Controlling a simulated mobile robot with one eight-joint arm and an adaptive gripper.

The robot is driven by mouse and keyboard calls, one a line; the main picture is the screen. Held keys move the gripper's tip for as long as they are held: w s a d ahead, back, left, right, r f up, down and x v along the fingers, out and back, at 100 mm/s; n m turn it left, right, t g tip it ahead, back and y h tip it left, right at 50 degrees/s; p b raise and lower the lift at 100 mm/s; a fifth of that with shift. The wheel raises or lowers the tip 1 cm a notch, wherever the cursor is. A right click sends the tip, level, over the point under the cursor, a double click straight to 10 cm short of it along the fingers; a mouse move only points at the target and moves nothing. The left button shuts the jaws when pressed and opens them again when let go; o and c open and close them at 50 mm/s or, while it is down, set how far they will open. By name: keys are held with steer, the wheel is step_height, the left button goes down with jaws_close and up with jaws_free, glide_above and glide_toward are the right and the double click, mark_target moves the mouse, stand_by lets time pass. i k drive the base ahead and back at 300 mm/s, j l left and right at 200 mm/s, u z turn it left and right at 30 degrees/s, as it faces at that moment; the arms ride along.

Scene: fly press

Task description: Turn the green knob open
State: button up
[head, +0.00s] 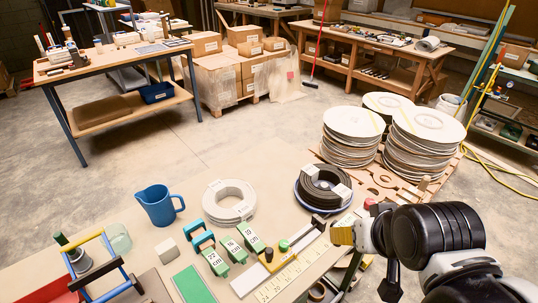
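A small green knob (283,245) stands on the bench top near the bottom middle, beside a long dark bar and a pale ruler-like strip (285,277) with numbers. A small dark and reddish piece (268,254) sits just left of it. My arm comes in from the lower right, black and grey. Its end, my gripper (362,238), is over the bench's right part, to the right of the green knob and apart from it. Its fingers cannot be made out clearly, so I cannot tell whether it is open. The knob's turned position cannot be read.
Green weights (232,249) stand left of the knob. Behind are a grey coil (229,201), a black coil (323,188) and a blue jug (158,205). Stacks of white discs (353,123) stand back right. A blue-and-yellow frame (95,262) is at left. The floor between the tables is clear.

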mark_target(284, 245)
steer(key=j+z, duration=0.35)
steer(key=k+j+z, duration=0.1)
steer(key=j+z, duration=0.15)
steer(key=z, duration=0.15)
steer(key=k+j+z, duration=0.1)
steer(key=j+z, duration=0.25)
